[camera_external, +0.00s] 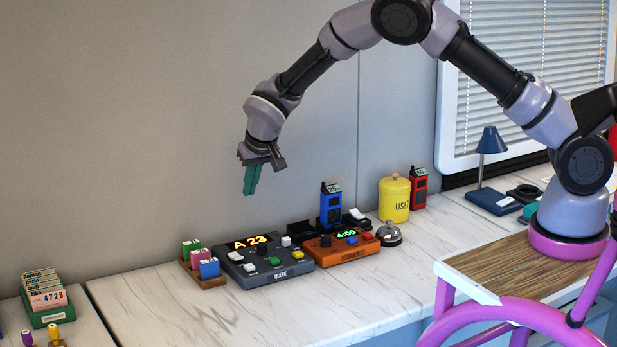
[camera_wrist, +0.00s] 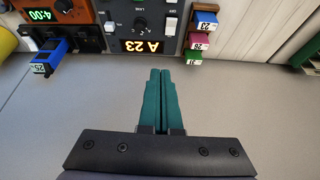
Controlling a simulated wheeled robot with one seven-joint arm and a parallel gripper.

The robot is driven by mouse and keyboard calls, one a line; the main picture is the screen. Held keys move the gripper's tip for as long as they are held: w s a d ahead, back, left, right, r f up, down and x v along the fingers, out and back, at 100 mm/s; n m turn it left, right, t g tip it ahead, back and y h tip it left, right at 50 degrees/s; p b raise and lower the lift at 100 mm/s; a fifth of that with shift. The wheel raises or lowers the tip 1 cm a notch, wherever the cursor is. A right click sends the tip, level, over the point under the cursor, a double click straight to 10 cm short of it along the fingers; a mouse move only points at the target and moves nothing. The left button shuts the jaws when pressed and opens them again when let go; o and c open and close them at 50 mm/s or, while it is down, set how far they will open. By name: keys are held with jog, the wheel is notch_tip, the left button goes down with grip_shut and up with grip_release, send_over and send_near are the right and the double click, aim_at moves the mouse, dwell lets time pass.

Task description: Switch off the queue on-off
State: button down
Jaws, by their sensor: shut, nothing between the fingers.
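The queue box (camera_external: 268,264) is a dark grey console on the white counter, with a lit display reading A 23, a black knob and several small switches and buttons. Its display (camera_wrist: 142,46) also shows upside down at the top of the wrist view, where the lower controls are cut off by the frame edge. My gripper (camera_external: 250,180) is shut and empty, with green fingers pointing down, in the air above the box and near the wall. Its fingertips also show in the wrist view (camera_wrist: 160,72).
An orange box (camera_external: 341,250) reading 4:00 stands right of the queue box, with a blue radio (camera_external: 330,204) behind it. A rack of coloured tags (camera_external: 208,282) is at the left. A bell (camera_external: 389,235) and yellow canister (camera_external: 394,199) are further right. The front counter is clear.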

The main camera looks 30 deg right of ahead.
jog(key=shift+s+a+f, duration=0.1)
jog(key=shift+a+f, duration=0.45)
jog(key=shift+f, duration=0.15)
jog(key=shift+s+a+f, duration=0.1)
jog(key=shift+a+f, duration=0.4)
jog(key=shift+f, duration=0.2)
send_over(237, 256)
jog(key=f, duration=0.9)
jog(key=shift+s+f, duration=0.1)
jog(key=shift+s, duration=0.15)
jog(key=shift+s+f, duration=0.25)
jog(key=shift+f, duration=0.35)
jog(key=shift+s+f, duration=0.2)
jog(key=shift+f, duration=0.35)
jog(key=shift+s+f, duration=0.25)
jog(key=shift+f, duration=0.4)
jog(key=shift+f, duration=0.1)
